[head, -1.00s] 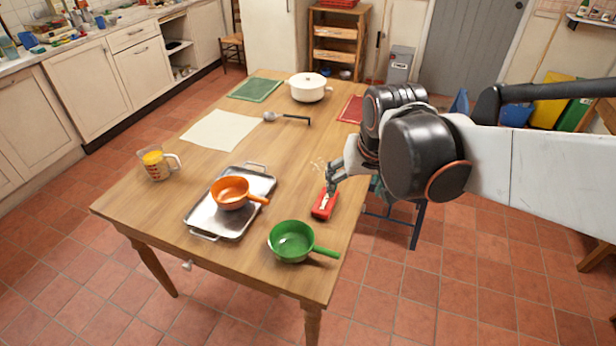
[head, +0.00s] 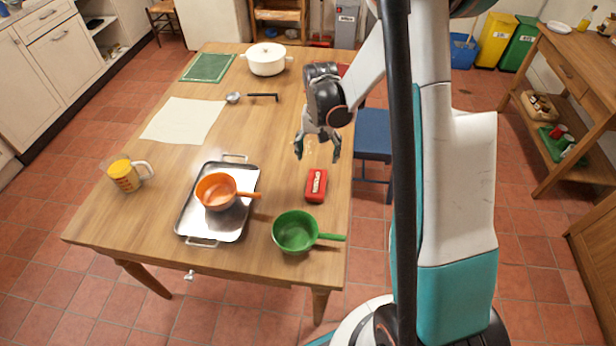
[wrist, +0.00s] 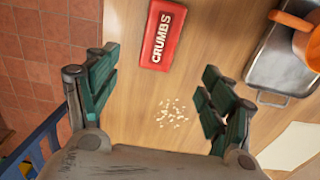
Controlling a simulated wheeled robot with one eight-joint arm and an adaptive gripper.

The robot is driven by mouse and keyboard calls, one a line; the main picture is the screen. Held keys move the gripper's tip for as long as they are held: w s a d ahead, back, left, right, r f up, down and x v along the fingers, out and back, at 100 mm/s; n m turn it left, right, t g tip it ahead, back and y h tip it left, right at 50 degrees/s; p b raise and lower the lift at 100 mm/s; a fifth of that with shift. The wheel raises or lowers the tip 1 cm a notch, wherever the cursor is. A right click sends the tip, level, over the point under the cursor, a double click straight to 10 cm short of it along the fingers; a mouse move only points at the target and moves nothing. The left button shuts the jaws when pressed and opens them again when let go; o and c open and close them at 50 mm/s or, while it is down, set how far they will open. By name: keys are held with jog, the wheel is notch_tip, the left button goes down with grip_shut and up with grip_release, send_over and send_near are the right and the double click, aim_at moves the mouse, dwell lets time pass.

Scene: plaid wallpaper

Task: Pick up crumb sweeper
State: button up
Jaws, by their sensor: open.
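The crumb sweeper (head: 316,186) is a small red block lying on the wooden table near its right edge, just behind the green pan. In the wrist view it shows as a red block (wrist: 162,36) with white "CRUMBS" lettering, beyond the fingertips. My gripper (head: 318,150) is open and empty above the table, a little behind the sweeper. In the wrist view its two green-padded fingers (wrist: 158,85) are spread wide. Pale crumbs (wrist: 172,113) lie on the table between the fingers; nothing is held.
A green pan (head: 294,232) stands in front of the sweeper. A metal tray (head: 187,222) with an orange pan (head: 214,190) is to the left. A ladle (head: 233,98) and white pot (head: 267,60) lie farther back. A blue chair (head: 372,135) stands by the right edge.

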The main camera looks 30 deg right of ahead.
jog(key=b, duration=0.3)
send_over(316, 182)
notch_tip(316, 182, down, 9)
jog(key=shift+w+d+r, duration=0.1)
jog(key=shift+w+d, duration=0.05)
jog(key=shift+s+f+b, duration=0.15)
jog(key=shift+f+b, duration=0.25)
jog(key=shift+f, duration=1)
jog(key=shift+s+f+b, duration=0.1)
jog(key=shift+f+b, duration=0.3)
jog(key=shift+f, duration=0.95)
jog(key=shift+r, duration=0.1)
jog(key=c, duration=1.2)
